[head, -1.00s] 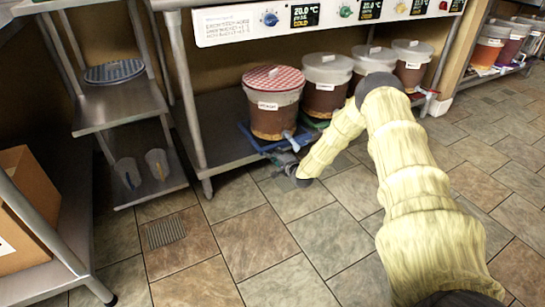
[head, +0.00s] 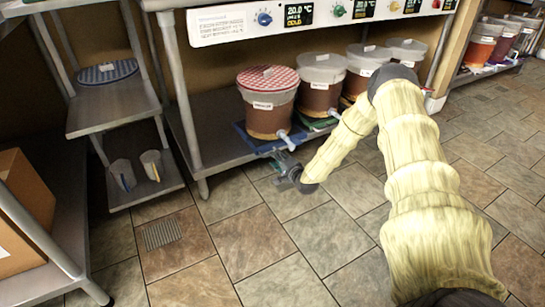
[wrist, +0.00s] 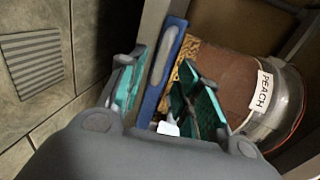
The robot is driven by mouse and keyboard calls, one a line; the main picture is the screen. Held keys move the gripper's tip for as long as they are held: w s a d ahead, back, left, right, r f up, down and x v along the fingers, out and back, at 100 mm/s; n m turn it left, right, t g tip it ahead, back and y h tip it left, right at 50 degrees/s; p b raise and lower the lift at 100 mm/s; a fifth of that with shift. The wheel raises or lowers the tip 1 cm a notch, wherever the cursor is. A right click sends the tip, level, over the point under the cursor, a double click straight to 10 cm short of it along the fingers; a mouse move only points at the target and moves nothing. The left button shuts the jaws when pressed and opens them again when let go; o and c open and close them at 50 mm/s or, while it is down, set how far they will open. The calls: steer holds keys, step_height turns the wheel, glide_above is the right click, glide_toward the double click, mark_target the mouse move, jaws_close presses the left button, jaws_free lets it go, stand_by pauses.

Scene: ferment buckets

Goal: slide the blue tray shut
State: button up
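The blue tray (head: 258,147) is on the low shelf under the bucket with the red checked lid (head: 268,108). In the wrist view the tray's blue front (wrist: 152,98) has a long grey strip (wrist: 168,55), and the bucket is labelled PEACH (wrist: 262,92). My gripper (head: 280,164) is just in front of the tray, low over the floor. In the wrist view my gripper (wrist: 162,62) is open, its teal-padded fingers apart with the tray front between them. The left finger is close to the front; I cannot tell whether it touches. The head view shows the fingers only small.
More lidded buckets (head: 319,85) stand to the right on the same shelf, with a green tray (head: 318,122) beside the blue one. A shelf leg (head: 185,105) stands left of the tray. The floor (head: 235,240) in front is clear, with a drain grate (head: 163,234).

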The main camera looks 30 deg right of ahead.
steer(key=v, duration=0.6)
steer(key=shift+s, duration=0.15)
